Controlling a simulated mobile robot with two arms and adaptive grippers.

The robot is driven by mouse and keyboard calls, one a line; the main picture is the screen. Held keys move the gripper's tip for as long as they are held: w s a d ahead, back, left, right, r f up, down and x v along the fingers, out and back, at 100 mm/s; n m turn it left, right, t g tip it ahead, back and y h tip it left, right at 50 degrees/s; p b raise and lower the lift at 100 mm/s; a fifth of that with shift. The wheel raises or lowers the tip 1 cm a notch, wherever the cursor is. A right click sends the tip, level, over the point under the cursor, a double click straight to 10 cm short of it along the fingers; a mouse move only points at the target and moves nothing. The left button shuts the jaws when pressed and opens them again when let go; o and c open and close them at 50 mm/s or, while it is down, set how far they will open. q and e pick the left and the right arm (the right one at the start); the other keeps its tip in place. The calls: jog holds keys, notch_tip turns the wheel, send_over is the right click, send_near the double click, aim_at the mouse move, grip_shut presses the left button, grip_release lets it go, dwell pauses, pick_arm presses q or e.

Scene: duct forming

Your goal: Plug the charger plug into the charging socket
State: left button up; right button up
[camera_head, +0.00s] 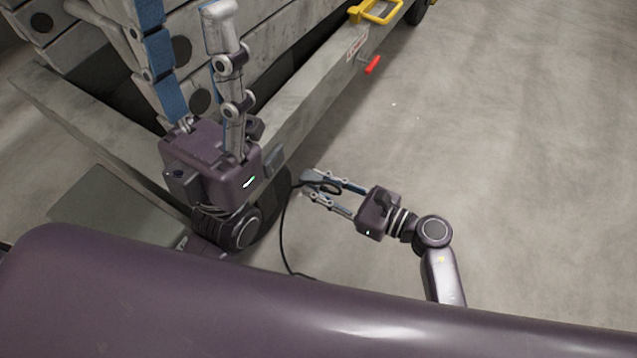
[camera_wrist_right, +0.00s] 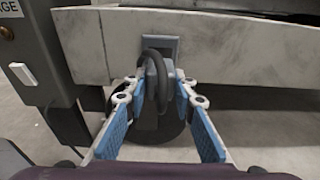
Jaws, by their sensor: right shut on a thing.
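The dark charger plug (camera_wrist_right: 163,68) sits between the fingertips of my right gripper (camera_wrist_right: 157,88), which is shut on it. Its black cable (camera_head: 284,225) loops and hangs down in the head view. The grey charging socket (camera_wrist_right: 151,44) is on the light beam just ahead of the plug, which partly covers it. In the head view the socket seems to be the grey block (camera_head: 274,161) on the beam, a short gap left of my right gripper (camera_head: 304,185). Contact between plug and socket cannot be made out. My left gripper (camera_head: 188,30) points up with its fingers spread, empty.
The worn light beam (camera_head: 310,110) of a large machine runs diagonally past my grippers. A yellow bracket (camera_head: 376,10) and a red handle (camera_head: 372,64) stick out further along. A grey cabinet (camera_wrist_right: 40,60) stands left in the wrist view. Concrete floor (camera_head: 510,170) is clear on the right.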

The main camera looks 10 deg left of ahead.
aim_at(321, 185)
jog(key=shift+a, duration=0.15)
jog(key=shift+r+x, duration=0.15)
jog(key=shift+x, duration=1.25)
jog(key=shift+r+x, duration=0.2)
jog(key=shift+x, duration=1.15)
jog(key=shift+w+a+r+b, duration=0.15)
jog(key=shift+w+a+b, duration=0.1)
jog(key=shift+a+b, duration=0.25)
dwell(0.4)
jog(key=o, duration=1.1)
jog(key=shift+o, duration=0.2)
jog(key=v, duration=1.2)
